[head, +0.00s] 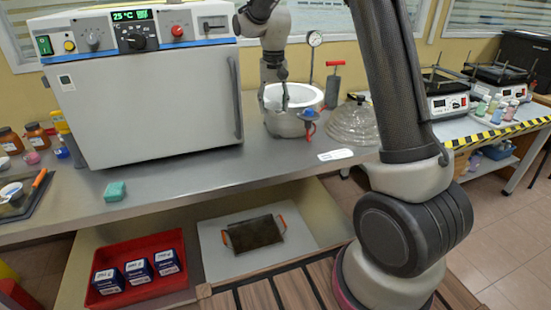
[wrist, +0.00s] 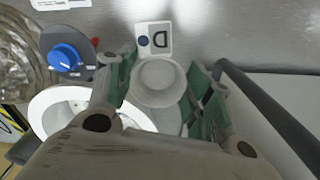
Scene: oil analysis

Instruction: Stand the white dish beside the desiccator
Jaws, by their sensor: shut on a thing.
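The white dish (wrist: 158,82) shows as a pale round shape between the green-padded fingers of my gripper (wrist: 162,90) in the wrist view. My gripper is shut on it. In the head view my gripper (head: 284,98) hangs at the desiccator (head: 284,125), and I cannot make out the dish there. The desiccator is a round vessel with a white interior and a blue-knobbed tap. In the wrist view its white bowl (wrist: 50,105) lies left of the dish, partly hidden by a finger. Its clear glass lid (head: 352,125) rests on the bench to the right.
A large oven (head: 150,100) stands left of the desiccator; its handle (wrist: 265,105) runs close to the right of my gripper in the wrist view. A white card (head: 335,154) lies in front. A green sponge (head: 115,191) lies on the bench, with clear bench top around it.

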